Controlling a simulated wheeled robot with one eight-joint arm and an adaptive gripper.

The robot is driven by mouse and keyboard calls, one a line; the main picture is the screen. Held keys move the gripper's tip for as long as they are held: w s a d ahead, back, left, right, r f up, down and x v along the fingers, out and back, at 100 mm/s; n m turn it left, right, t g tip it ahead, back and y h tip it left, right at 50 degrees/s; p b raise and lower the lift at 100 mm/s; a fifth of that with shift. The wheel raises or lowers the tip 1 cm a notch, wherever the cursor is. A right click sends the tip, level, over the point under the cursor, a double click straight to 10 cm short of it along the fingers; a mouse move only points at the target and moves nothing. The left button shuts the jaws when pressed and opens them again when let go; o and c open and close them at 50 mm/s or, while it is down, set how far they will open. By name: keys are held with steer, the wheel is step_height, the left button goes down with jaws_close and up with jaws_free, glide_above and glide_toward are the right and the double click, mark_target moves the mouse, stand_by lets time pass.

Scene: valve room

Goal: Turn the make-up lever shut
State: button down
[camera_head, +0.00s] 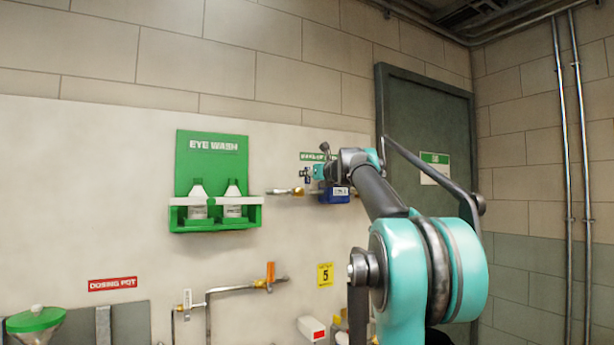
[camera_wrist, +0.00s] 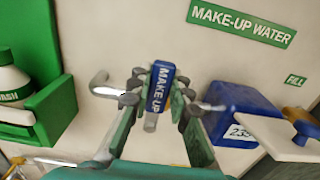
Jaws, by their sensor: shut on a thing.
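The blue make-up lever (camera_wrist: 161,84), with white MAKE-UP lettering, stands near upright in the middle of the wrist view. My gripper (camera_wrist: 160,94) is shut on it, one finger on each side. The lever's long side lies across the line of the metal pipe (camera_wrist: 103,86), which shows to the left and right of the fingers. The valve body behind the lever is mostly hidden. In the head view my gripper (camera_head: 318,173) is at the wall pipe, right of the eye wash station, and the lever is too small there to make out clearly.
The green eye wash station (camera_head: 215,180) with two bottles hangs left of my gripper. A blue box (camera_head: 335,195) is close on the right. Below are a lower pipe with an orange lever (camera_head: 270,272) and a yellow sign (camera_head: 325,275). A grey door (camera_head: 430,120) stands behind my arm.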

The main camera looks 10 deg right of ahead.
steer(key=c, duration=1.4)
jaws_free()
steer(key=shift+o, duration=0.2)
steer(key=shift+s, duration=0.1)
steer(key=v, duration=1.2)
